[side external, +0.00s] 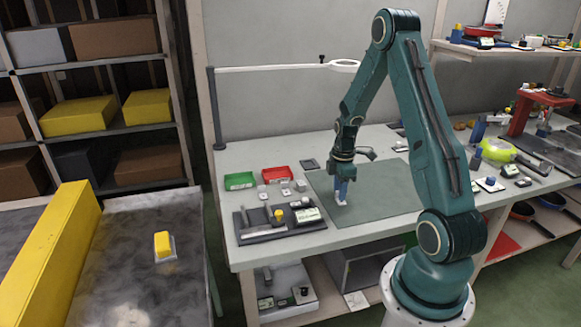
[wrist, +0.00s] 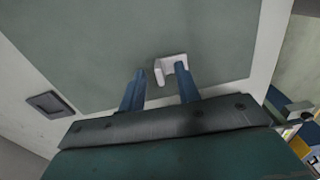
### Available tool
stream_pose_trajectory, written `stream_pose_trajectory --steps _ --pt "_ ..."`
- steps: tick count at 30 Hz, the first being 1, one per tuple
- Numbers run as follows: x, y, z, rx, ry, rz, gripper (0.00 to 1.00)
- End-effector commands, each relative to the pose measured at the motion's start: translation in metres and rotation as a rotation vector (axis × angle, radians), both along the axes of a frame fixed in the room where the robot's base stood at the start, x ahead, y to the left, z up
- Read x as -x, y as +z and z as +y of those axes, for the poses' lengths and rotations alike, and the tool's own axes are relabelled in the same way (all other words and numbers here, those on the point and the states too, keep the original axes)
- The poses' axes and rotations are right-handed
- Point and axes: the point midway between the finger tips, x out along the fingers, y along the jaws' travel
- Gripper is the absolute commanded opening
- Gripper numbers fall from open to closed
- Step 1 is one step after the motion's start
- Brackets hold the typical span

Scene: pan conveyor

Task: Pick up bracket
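The bracket (side external: 341,201) is a small whitish angled part on the grey-green mat (side external: 385,195). In the wrist view the bracket (wrist: 160,73) lies at my fingertips, with an upright flange in the gap between the fingers. My gripper (side external: 341,184) points down over the bracket in the side view. In the wrist view my gripper (wrist: 160,70) has its two blue fingers spread apart. The right finger is close against the bracket and covers part of it; the left finger is clear of it. I cannot tell whether the right finger touches it.
A dark fixture tray (side external: 262,236) with several parts stands left of the mat. Behind it are a green bin (side external: 239,181) and a red bin (side external: 277,174). A small dark square tray (wrist: 50,104) lies off the mat. The mat around the bracket is clear.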

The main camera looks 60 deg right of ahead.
Motion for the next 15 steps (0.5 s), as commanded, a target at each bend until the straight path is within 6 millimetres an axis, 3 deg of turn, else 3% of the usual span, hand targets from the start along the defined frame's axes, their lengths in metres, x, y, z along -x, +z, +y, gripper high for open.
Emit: stream_pose_trajectory --steps 9,15 --pt "0.0000 0.0004 0.0000 0.000 0.000 0.000 0.33" --pt "0.0000 0.0005 0.0000 0.000 0.000 0.000 0.00"
